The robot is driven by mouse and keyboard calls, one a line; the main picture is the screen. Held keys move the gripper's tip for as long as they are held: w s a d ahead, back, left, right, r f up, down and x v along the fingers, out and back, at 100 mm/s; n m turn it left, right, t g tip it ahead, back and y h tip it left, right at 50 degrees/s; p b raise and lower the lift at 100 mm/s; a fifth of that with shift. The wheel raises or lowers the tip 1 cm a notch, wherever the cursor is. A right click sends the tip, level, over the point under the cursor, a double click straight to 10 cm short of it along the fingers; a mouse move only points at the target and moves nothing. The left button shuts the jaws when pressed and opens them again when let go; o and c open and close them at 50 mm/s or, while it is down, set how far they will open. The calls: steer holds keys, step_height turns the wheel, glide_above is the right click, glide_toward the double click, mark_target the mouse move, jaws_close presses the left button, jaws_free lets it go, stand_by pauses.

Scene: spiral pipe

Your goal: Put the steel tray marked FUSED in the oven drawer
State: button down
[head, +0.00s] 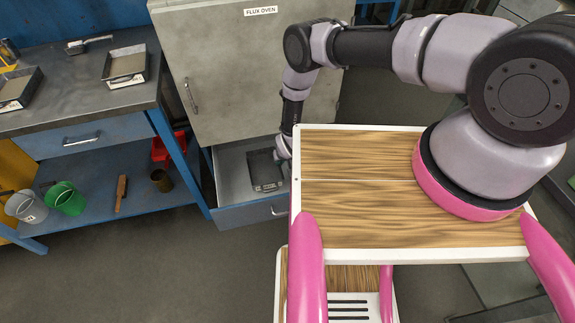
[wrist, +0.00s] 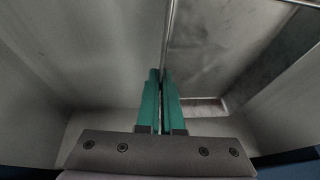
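A dark steel tray (head: 265,172) lies inside the open drawer (head: 233,178) under the flux oven. No FUSED mark on it is legible. In the wrist view the tray (wrist: 215,50) shows as a mottled floor with a thin upright wall. My gripper (head: 280,155) reaches down into the drawer at the tray's right side. In the wrist view its green fingers (wrist: 163,80) are nearly together, with the thin tray wall running between them. The fingertips are partly hidden in the head view.
The oven (head: 225,70) stands above the drawer with its door shut. Two more trays, one near the oven (head: 124,65) and one farther left (head: 15,88), rest on the workbench (head: 80,95). Buckets, a brush and a red bin sit on the shelf below.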

steer(key=shift+w+d+f, duration=0.3)
steer(key=shift+d+f, duration=0.4)
steer(key=shift+d, duration=0.25)
steer(key=shift+w+d+f, duration=0.3)
steer(key=shift+d+f, duration=0.35)
steer(key=shift+d, duration=0.3)
steer(key=shift+f, duration=0.1)
steer(key=c, duration=1.1)
jaws_free()
steer(key=v, duration=1.2)
steer(key=shift+s+d, duration=0.1)
